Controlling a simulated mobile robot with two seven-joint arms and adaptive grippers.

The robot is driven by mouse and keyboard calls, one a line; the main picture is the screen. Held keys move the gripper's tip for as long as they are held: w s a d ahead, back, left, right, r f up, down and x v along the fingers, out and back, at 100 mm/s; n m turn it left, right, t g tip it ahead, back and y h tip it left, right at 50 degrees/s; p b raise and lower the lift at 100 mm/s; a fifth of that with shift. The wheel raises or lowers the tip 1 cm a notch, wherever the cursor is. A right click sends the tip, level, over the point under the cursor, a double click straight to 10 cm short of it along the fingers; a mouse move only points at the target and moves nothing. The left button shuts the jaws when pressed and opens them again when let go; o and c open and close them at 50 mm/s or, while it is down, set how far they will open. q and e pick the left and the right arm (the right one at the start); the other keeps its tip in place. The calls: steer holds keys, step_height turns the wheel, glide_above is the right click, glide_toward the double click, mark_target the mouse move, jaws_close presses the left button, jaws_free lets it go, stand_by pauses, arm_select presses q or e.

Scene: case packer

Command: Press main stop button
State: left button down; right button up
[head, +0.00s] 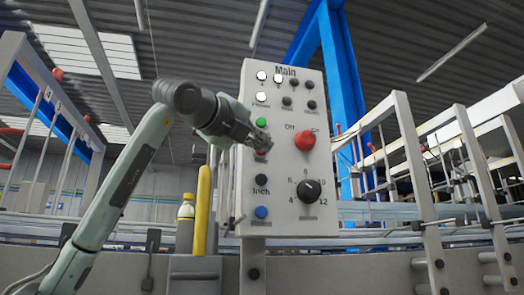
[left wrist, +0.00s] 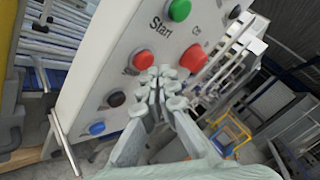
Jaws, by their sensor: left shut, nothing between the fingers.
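The grey control panel (head: 283,225), labelled "Main", stands upright in the middle of the head view. My left gripper (head: 262,141) is shut and empty, with its fingertips in front of the panel's left button column. The red stop button (left wrist: 144,60) shows in the left wrist view beside the fingertips (left wrist: 163,78), which partly cover it and its label. In the head view the gripper mostly hides that button. I cannot tell whether the fingers touch it. The green start button (head: 261,121) sits just above. My right gripper is not in view.
A larger red knob (head: 304,139) sits right of the fingertips. Below are a black inch button (head: 262,180), a blue button (head: 261,212) and a black dial (head: 308,190). A yellow post (head: 202,210) and a bottle (head: 186,222) stand left of the panel.

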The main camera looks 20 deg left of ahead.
arm_select(q)
steer(key=shift+s+d, duration=0.2)
steer(key=shift+s, duration=0.05)
steer(key=s+d, duration=0.1)
steer(key=s+b, duration=0.1)
steer(key=s+d, duration=0.1)
steer(key=s, duration=0.1)
steer(key=shift+d+b, duration=0.3)
steer(key=shift+d, duration=0.05)
stand_by(0.8)
